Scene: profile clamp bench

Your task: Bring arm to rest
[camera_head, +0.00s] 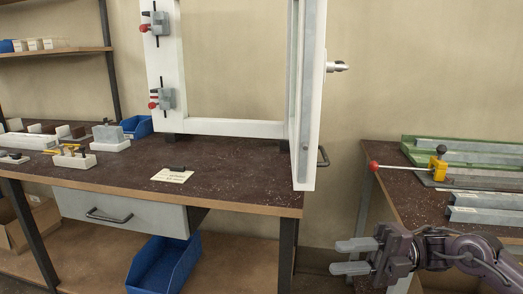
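My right gripper (352,257) is at the lower right, at the end of my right arm, which comes in from the right edge. Its two grey fingers point left and stand apart with nothing between them. It is in front of the gap between the two benches, near the right bench (387,204). My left gripper and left arm do not show.
A white frame (305,160) with red-knobbed clamps stands on the left bench (240,178). A blue bin (165,262) sits below. The right bench carries a green fixture (412,150), a red-knobbed lever (375,165) and grey profiles (480,215).

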